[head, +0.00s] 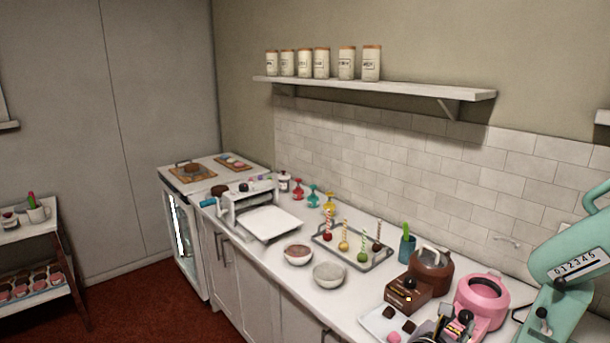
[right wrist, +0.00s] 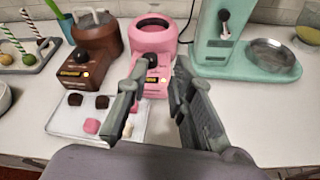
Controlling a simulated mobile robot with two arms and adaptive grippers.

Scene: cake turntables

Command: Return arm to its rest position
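My right gripper (right wrist: 160,78) is open and empty in the right wrist view, its two dark grey fingers apart above the counter (right wrist: 285,125). The fingers overlap the front of a pink machine (right wrist: 157,38) in that view; I cannot tell whether they touch it. In the head view only a small dark part of the right gripper (head: 455,328) shows at the bottom edge, near the pink machine (head: 482,298). My left gripper is not in view.
A white tray (right wrist: 62,122) with brown and pink sweets lies left of the fingers. A brown machine (head: 431,270) stands behind it. Bowls (head: 298,255) and a cake-pop tray (head: 378,262) are farther along the counter.

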